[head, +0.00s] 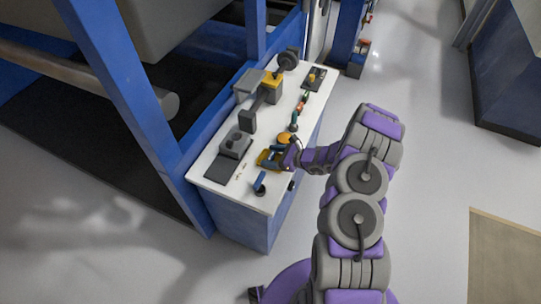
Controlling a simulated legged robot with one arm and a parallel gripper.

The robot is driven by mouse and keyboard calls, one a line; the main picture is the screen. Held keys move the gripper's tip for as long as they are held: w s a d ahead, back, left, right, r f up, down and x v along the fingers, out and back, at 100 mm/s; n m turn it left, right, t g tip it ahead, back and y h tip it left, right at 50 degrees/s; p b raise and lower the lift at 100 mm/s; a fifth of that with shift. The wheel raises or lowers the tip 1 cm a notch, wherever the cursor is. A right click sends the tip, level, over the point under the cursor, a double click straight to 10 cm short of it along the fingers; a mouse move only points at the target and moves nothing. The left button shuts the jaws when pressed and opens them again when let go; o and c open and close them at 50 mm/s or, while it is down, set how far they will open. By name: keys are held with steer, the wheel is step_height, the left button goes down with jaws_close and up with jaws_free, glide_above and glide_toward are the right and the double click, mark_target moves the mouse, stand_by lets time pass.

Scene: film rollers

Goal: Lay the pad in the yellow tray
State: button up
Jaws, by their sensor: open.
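My gripper (282,157) is open at the right edge of a white-topped bench, low over the yellow tray (264,161). The tray is small and partly hidden by the gripper. A small blue piece shows beside the jaws; I cannot tell whether it lies in the tray or touches a finger. An orange round thing (284,138) sits just behind the gripper. I cannot tell for sure which thing is the pad.
The white bench top (208,152) also bears a grey device (236,144), a dark flat plate (220,168), a yellow block (271,86) and a blue-handled tool (260,182). A blue machine frame (122,85) borders its left side. Open floor lies to the right.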

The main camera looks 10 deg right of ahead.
steer(key=p+v, duration=0.2)
steer(key=v, duration=0.9)
steer(key=s+a+r+n+g, duration=0.3)
steer(key=s+a+r+n, duration=0.15)
steer(key=r, duration=0.35)
steer(key=s+a+r+n+g, duration=0.3)
steer(key=s+a+r+n, duration=0.15)
steer(key=a+r, duration=0.2)
steer(key=s+a+r+n+g, duration=0.3)
steer(key=a+r+n, duration=0.25)
steer(key=r, duration=0.25)
steer(key=s+r+n+g+h, duration=0.2)
steer(key=s+r+n+h, duration=0.3)
steer(key=s, duration=0.7)
steer(key=s+d+r+n+h, duration=0.1)
steer(key=s+d+n+h, duration=0.1)
steer(key=s, duration=0.4)
steer(key=s+d+r+n+t+h, duration=0.1)
steer(key=s+d+r+n+h, duration=0.1)
steer(key=s+d, duration=0.4)
steer(key=shift+s+d+r+n+h, duration=0.3)
steer(key=shift+d+n+h, duration=0.15)
steer(key=shift+n+h, duration=0.45)
